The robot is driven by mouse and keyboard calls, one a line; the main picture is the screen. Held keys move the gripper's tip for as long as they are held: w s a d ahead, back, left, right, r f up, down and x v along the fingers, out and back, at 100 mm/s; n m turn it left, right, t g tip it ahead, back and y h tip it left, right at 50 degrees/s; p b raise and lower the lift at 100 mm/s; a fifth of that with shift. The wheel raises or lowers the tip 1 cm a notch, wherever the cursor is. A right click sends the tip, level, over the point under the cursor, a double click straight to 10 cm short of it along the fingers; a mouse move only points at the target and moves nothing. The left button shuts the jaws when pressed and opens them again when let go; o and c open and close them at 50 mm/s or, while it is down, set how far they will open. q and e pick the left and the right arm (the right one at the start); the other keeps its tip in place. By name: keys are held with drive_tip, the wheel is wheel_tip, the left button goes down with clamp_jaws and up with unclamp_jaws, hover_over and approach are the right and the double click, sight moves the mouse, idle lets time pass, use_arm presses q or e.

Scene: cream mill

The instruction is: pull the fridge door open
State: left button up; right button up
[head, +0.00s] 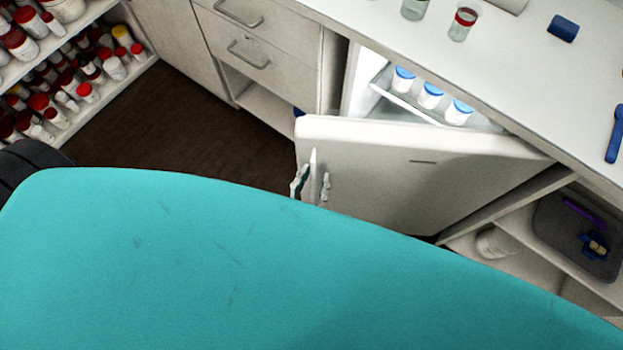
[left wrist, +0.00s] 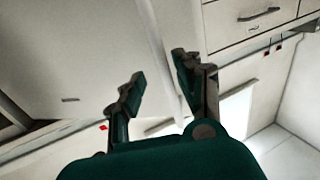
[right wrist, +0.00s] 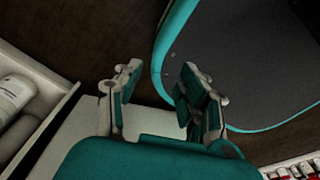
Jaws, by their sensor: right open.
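The white fridge door (head: 400,175) stands ajar, swung out from the lit fridge interior (head: 400,98). Its upright handle (head: 313,160) is near the door's left edge. My left gripper (head: 313,185) is at the handle, one finger on each side, with visible room between the fingers. In the left wrist view my left gripper (left wrist: 160,80) shows its fingers apart, with the door panel (left wrist: 70,60) to the left. My right gripper (right wrist: 160,75) is open and empty over the floor, away from the door; the head view does not show it.
Several blue-lidded jars (head: 431,95) stand inside the fridge. My teal body fills the lower head view. Drawers (head: 262,45) are left of the fridge, an open shelf (head: 520,262) right of it. Bottle shelves (head: 60,85) stand at far left. Dark floor (head: 190,130) lies clear between.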

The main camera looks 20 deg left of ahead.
use_arm(q)
drive_tip(key=s, duration=1.2)
